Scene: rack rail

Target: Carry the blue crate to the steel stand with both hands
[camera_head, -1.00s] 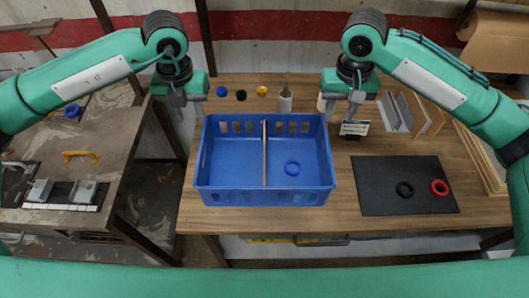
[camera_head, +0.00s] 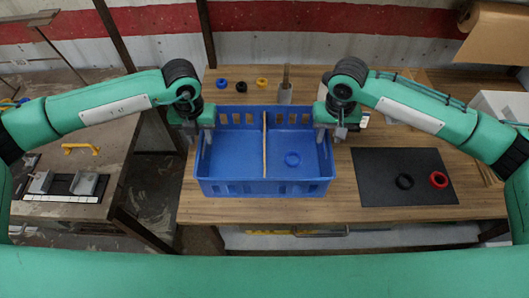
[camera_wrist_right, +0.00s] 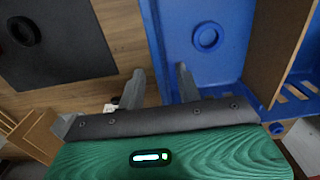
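The blue crate (camera_head: 265,188) sits on the wooden table and has a thin upright divider (camera_head: 264,145). A blue ring (camera_head: 292,159) lies in its right compartment. My left gripper (camera_head: 200,138) is at the crate's left wall, its fingers apart on either side of the rim. My right gripper (camera_head: 328,133) is at the right wall. In the right wrist view its fingers (camera_wrist_right: 161,85) are apart with the crate wall between them. I cannot tell whether either touches the wall. A worn bench with dark metal legs (camera_head: 75,135) at left may be the steel stand.
The wooden table (camera_head: 225,212) has a black mat (camera_head: 385,165) at right with a black ring (camera_head: 404,181) and a red ring (camera_head: 438,179). Small rings and an upright holder (camera_head: 285,88) stand behind the crate. The bench carries metal blocks (camera_head: 85,183) and a yellow handle (camera_head: 81,148).

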